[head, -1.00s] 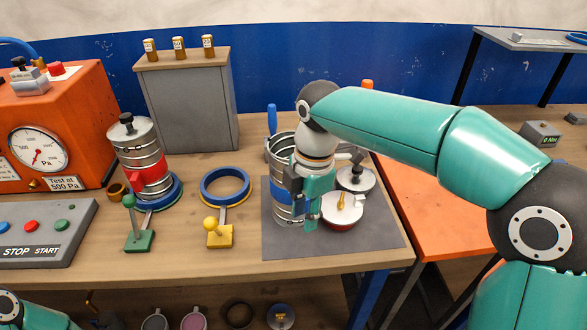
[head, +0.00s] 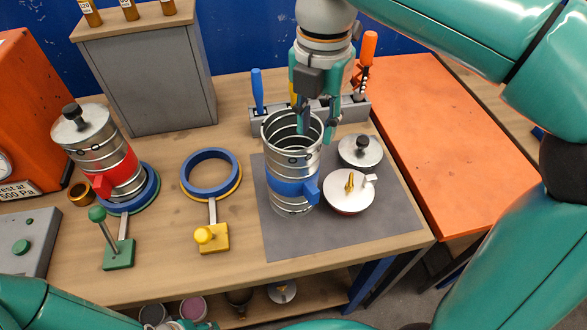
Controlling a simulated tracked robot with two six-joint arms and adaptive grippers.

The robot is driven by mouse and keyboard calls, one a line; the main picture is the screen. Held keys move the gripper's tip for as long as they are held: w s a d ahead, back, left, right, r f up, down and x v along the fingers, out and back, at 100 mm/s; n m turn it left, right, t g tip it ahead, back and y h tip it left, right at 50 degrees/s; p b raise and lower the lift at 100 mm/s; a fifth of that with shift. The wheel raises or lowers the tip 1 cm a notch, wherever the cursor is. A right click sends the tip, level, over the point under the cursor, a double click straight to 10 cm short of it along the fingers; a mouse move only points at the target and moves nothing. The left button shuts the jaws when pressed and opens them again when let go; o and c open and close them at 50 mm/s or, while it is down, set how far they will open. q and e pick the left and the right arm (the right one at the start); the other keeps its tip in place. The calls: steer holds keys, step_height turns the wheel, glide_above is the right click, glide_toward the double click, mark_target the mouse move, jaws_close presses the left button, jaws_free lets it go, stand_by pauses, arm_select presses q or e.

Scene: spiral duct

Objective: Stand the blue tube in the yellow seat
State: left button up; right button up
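The blue tube (head: 292,184) is a ribbed metal duct with a blue band and a blue side tab. It stands upright on the grey mat, open at the top. The yellow seat (head: 238,184) is a ring with a blue upper part and yellow lower edge, empty, to the left of the tube. A yellow lever base (head: 214,238) is joined to its front. My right gripper (head: 318,122) points down at the tube's back right rim, fingers apart, one appearing over the opening and one outside it. Contact is unclear. My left gripper is out of view; its arm shows at bottom left.
A red-banded tube (head: 108,160) stands in a green-edged seat at left, with a green lever (head: 118,254) in front. Two lids (head: 349,190) lie on the mat (head: 385,222) right of the tube. A tool rack (head: 347,106) and grey cabinet (head: 150,80) stand behind.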

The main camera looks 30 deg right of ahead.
mark_target(316, 165)
step_height(316, 165, down, 6)
steer(key=shift+d+f, duration=0.1)
steer(key=shift+d, duration=0.05)
steer(key=shift+w+d+f, duration=0.15)
steer(key=shift+d+f, duration=0.05)
steer(key=shift+f, duration=1.1)
steer(key=shift+w+d+f, duration=0.1)
steer(key=shift+d+f, duration=0.05)
steer(key=shift+f, duration=1.1)
steer(key=shift+c, duration=0.3)
jaws_close()
